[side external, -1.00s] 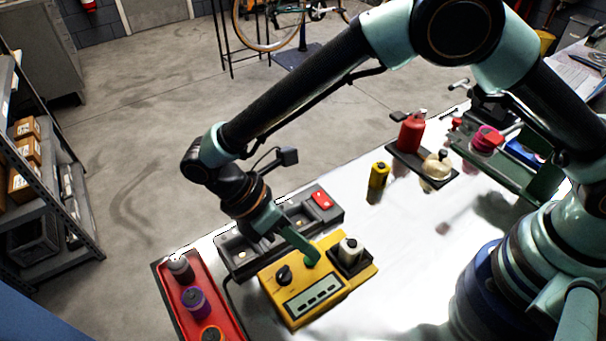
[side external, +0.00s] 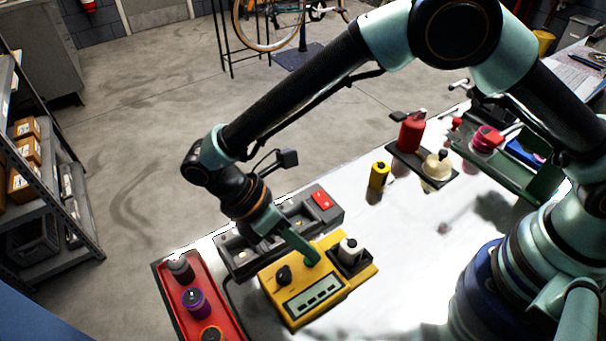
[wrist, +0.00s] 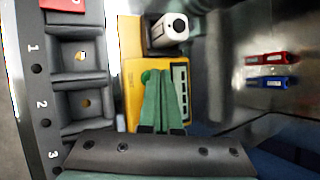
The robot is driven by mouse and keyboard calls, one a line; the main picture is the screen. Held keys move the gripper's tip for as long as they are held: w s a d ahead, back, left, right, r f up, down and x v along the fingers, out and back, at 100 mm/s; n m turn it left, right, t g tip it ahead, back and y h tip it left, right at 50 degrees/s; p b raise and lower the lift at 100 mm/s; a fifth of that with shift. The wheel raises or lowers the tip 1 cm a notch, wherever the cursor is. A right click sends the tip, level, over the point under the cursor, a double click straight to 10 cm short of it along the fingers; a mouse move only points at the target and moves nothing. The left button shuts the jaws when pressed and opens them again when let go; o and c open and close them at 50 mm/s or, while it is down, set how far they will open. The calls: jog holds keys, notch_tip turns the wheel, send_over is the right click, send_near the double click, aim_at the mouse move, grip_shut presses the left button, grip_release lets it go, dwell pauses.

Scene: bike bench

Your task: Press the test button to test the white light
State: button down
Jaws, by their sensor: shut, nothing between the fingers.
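The yellow tester (side external: 300,312) stands on the white bench, with a black knob (side external: 283,275) and a panel of several small pale windows (side external: 315,297). The white light (side external: 350,246) stands upright in the dark socket on the tester; it also shows in the wrist view (wrist: 173,27). My gripper (side external: 313,261) is shut and empty, its green fingers slanting down to the tester top between knob and white light. In the wrist view, the fingertips (wrist: 160,74) are at the round green button (wrist: 147,76), partly covering it. I cannot tell whether they touch it.
A grey rack (side external: 228,262) with numbered bays stands behind the tester and holds a red block (side external: 321,199). A red tray (side external: 168,291) with several small lights is at left. A yellow bottle (side external: 379,174) stands behind right.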

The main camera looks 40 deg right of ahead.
aim_at(306, 260)
jog(key=shift+f, duration=0.3)
dwell(0.4)
jog(key=shift+r, duration=0.45)
jog(key=shift+r, duration=3)
